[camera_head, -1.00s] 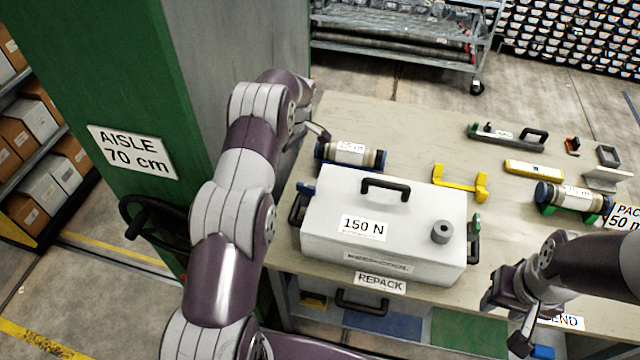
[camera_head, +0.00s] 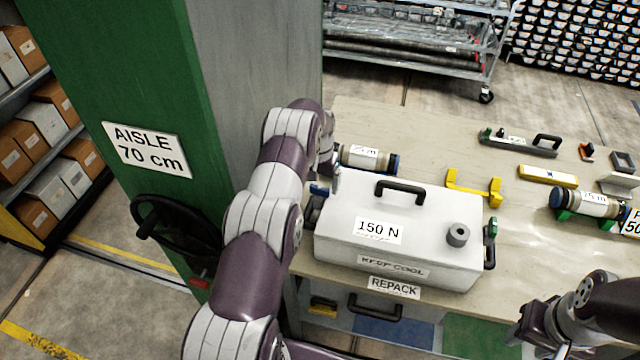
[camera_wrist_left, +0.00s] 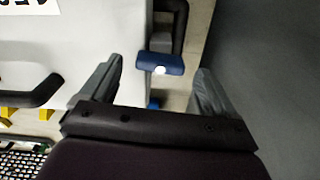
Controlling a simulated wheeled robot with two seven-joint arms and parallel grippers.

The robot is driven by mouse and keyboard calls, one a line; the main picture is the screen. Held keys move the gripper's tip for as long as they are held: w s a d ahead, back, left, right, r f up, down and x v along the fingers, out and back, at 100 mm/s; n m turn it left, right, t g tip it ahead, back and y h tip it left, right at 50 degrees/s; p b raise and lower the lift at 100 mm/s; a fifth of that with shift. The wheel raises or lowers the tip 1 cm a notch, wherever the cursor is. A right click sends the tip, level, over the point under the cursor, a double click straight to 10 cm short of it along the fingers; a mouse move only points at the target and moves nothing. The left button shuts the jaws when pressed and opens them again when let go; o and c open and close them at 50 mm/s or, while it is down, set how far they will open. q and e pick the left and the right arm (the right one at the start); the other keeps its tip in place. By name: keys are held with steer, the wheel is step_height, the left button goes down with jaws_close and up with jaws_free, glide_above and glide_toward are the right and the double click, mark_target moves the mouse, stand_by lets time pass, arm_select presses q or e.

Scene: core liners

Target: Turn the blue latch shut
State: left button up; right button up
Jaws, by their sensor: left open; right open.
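The white box (camera_head: 345,246) marked 150 N stands on the table. Its blue latch (camera_head: 318,188) is at the box's left end in the head view, partly hidden by my arm. In the left wrist view the blue latch (camera_wrist_left: 162,64) sticks out sideways from the box wall, next to a dark side handle. My left gripper (camera_wrist_left: 158,72) is open, with its fingers on either side of the latch and a gap to each. In the head view my left gripper (camera_head: 326,165) is mostly hidden by its arm. My right gripper (camera_head: 528,340) is at the bottom right edge, its fingertips cut off.
A green latch (camera_head: 492,228) is at the box's right end. A black top handle (camera_head: 400,188) and grey knob (camera_head: 457,235) rise from the lid. A core tube (camera_head: 365,158) lies behind the box. A yellow holder (camera_head: 475,188) stands to the right. A green pillar (camera_head: 110,80) is left.

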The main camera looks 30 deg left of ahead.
arm_select(q)
steer(key=shift+f, duration=1.05)
steer(key=c, duration=1.1)
steer(key=shift+o, duration=0.2)
steer(key=shift+f+n+b, duration=0.3)
steer(key=shift+b, duration=0.45)
steer(key=shift+n+b, duration=0.3)
steer(key=shift+b, duration=0.05)
steer(key=shift+r, duration=0.35)
steer(key=o, duration=1.1)
steer(key=shift+c, duration=0.2)
arm_select(e)
steer(key=shift+f, duration=0.65)
